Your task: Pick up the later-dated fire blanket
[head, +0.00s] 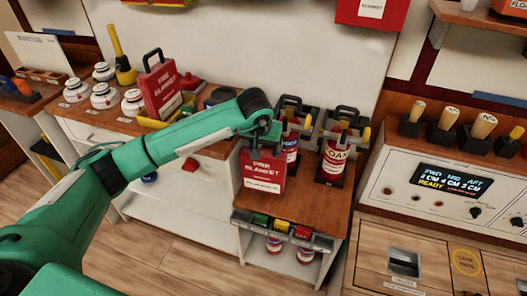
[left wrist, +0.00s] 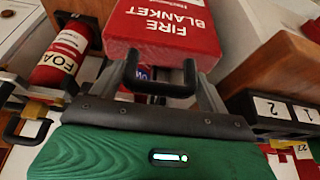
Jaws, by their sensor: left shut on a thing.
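A red fire blanket (head: 262,172) with white lettering hangs upright from my left gripper (head: 268,136) at the small wooden-topped cabinet. In the left wrist view the blanket (left wrist: 165,30) has its black handle (left wrist: 160,82) between my fingers. The gripper is shut on that handle. I cannot tell whether the blanket's bottom touches the cabinet top. A second red fire blanket (head: 161,88) with a black handle stands in a yellow tray (head: 176,112) on the left counter. The dates on both are too small to read. My right gripper is not in view.
Red extinguishers (head: 333,160) stand in black holders right behind the held blanket. White domed detectors (head: 104,95) and a yellow-handled tool (head: 122,62) sit on the left counter. A control panel (head: 440,188) is at right. A red wall box (head: 371,12) hangs above.

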